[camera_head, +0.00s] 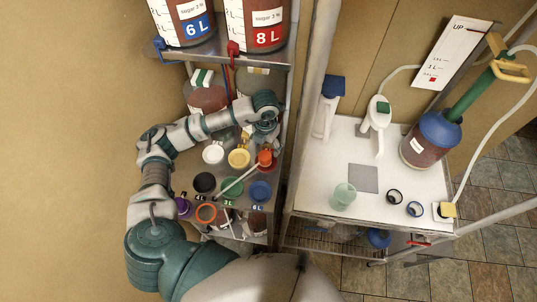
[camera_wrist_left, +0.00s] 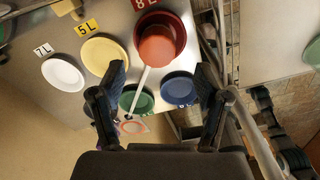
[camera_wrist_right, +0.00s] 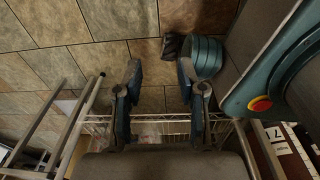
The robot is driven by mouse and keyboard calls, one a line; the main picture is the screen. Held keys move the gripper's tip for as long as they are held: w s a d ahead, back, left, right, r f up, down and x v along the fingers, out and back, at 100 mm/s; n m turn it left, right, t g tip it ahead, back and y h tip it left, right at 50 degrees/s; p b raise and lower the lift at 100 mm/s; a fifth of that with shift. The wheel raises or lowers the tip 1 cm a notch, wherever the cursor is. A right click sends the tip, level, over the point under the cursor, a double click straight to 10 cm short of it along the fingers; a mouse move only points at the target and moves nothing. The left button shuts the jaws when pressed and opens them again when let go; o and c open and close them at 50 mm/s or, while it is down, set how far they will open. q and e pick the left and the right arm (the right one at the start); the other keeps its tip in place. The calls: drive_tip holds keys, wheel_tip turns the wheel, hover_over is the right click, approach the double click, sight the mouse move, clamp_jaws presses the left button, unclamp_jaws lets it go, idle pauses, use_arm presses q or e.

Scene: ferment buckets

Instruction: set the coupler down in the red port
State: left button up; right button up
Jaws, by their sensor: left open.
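The coupler (camera_wrist_left: 157,46), an orange-red cup with a pale rod, sits in the red port (camera_wrist_left: 182,28) on the shelf panel. In the head view the orange coupler (camera_head: 265,157) shows just below my left gripper (camera_head: 267,128). Its rod slants down-left across the green port (camera_head: 232,186). In the left wrist view my left gripper (camera_wrist_left: 161,85) is open, and the coupler lies ahead, beyond its fingertips, apart from both fingers. Whether the coupler is fully seated cannot be told. My right gripper (camera_wrist_right: 158,75) is open and empty over the floor; it is not seen in the head view.
White (camera_head: 213,153), yellow (camera_head: 238,158), black (camera_head: 203,182) and blue (camera_head: 259,191) ports surround it. An orange ring (camera_head: 206,213) lies at the front. Buckets stand on the shelf above (camera_head: 225,58). A white table (camera_head: 320,190) with a green cup (camera_head: 343,196) is at right.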

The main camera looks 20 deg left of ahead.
sight(267, 155)
use_arm(q)
drive_tip(key=shift+d+r, duration=0.1)
drive_tip(key=shift+r, duration=2.15)
use_arm(e)
drive_tip(key=shift+a+f, duration=0.2)
drive_tip(key=shift+f, duration=0.1)
